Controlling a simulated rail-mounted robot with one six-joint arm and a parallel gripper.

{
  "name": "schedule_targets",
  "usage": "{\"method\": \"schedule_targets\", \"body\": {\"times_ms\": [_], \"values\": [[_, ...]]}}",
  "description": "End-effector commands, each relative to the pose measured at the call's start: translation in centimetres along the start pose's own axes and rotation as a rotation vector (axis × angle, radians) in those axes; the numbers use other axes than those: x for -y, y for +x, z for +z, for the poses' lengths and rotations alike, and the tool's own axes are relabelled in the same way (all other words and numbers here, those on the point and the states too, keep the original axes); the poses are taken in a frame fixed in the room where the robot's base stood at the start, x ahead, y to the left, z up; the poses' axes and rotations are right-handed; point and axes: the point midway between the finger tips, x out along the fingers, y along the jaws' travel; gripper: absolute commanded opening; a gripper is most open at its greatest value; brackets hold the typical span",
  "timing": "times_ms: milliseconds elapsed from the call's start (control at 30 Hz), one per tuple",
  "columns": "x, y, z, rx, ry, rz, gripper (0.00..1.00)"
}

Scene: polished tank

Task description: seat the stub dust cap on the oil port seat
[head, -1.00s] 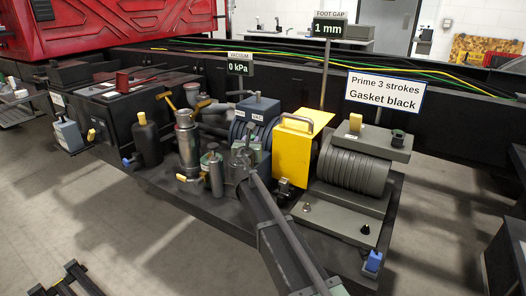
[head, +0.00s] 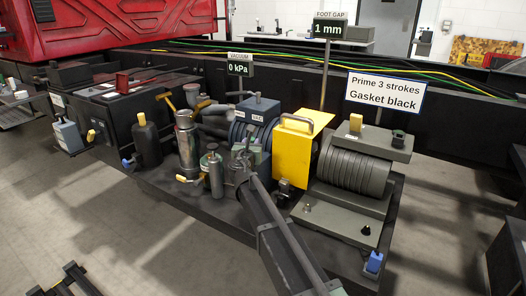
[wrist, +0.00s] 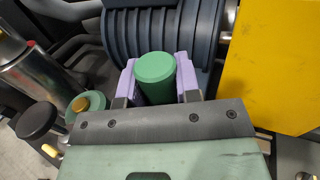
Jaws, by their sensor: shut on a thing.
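My gripper (wrist: 154,88) has pale purple finger pads, one on each side of a plain green cylinder with a flat round top. This cylinder looks like the stub dust cap (wrist: 155,70), and the pads are shut on it. In the wrist view it stands in front of a dark blue ribbed drum, and its lower end is hidden by my gripper body. In the head view my gripper (head: 245,158) is low over the middle of the machine, and the cap is hard to make out. I cannot tell which fitting is the oil port seat.
A yellow guard (head: 293,150) stands close right of my gripper. A green-topped grey cylinder (head: 213,170) and a tall metal cylinder (head: 188,145) stand left. The blue ribbed drum (wrist: 150,28) lies behind. A grey finned block (head: 350,175) is farther right. Signs read 0 kPa and 1 mm.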

Motion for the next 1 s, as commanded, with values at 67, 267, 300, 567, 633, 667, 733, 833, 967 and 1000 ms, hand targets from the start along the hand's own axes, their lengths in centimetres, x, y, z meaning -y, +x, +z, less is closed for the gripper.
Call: {"method": "schedule_targets", "body": {"times_ms": [67,267,300,567,633,667,733,833,967,1000], "values": [[0.0,0.0,0.0,0.0,0.0,0.0,0.07],[0.0,0.0,-0.13,0.0,0.0,0.0,0.07],[0.0,0.0,-0.19,0.0,0.0,0.0,0.07],[0.0,0.0,-0.61,0.0,0.0,0.0,0.07],[0.0,0.0,-0.71,0.0,0.0,0.0,0.07],[0.0,0.0,-0.76,0.0,0.0,0.0,0.07],[-0.01,0.0,-0.86,0.0,0.0,0.0,0.07],[0.0,0.0,-0.79,0.0,0.0,0.0,0.07],[0.0,0.0,-0.79,0.0,0.0,0.0,0.07],[0.0,-0.01,-0.79,0.0,0.0,0.0,0.07]]}}
